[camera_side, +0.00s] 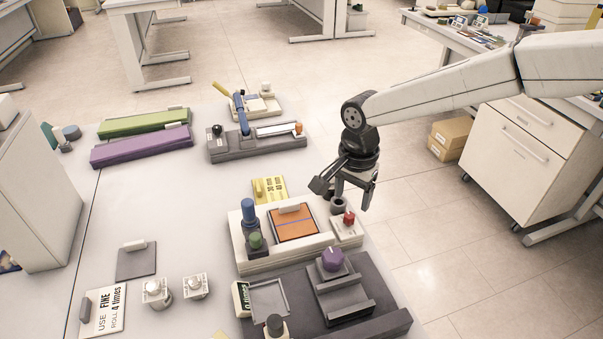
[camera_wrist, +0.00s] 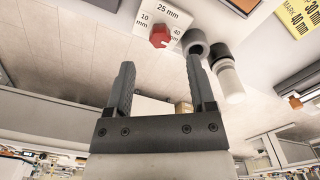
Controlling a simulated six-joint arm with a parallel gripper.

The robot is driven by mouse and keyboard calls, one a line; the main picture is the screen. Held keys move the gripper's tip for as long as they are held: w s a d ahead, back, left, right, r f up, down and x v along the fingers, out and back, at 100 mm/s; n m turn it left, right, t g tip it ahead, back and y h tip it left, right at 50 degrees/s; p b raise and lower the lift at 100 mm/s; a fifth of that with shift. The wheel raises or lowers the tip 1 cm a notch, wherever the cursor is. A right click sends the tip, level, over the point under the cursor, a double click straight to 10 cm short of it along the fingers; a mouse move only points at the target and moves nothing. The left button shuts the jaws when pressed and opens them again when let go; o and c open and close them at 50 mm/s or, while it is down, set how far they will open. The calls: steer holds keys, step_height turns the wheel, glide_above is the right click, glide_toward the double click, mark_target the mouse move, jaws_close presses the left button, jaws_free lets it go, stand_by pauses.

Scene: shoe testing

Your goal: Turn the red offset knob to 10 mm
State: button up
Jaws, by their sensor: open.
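The red offset knob (camera_side: 349,217) stands on a small pale block at the right end of a cream fixture (camera_side: 286,261). In the wrist view the red knob (camera_wrist: 160,36) sits on a white dial plate (camera_wrist: 168,17) marked 10 mm, 25 mm and 40 mm. Which mark the knob points to I cannot tell. My gripper (camera_side: 346,196) is above and close to the knob in the side view. In the wrist view my gripper (camera_wrist: 160,82) is open and empty, its two fingers apart, with the knob beyond the fingertips.
A dark grey cylinder (camera_side: 338,203) stands close to the knob, beside my gripper. A purple knob (camera_side: 332,258) stands on a dark base in front.

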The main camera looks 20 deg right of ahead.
mark_target(350, 215)
steer(key=shift+f, duration=2.7)
jaws_close()
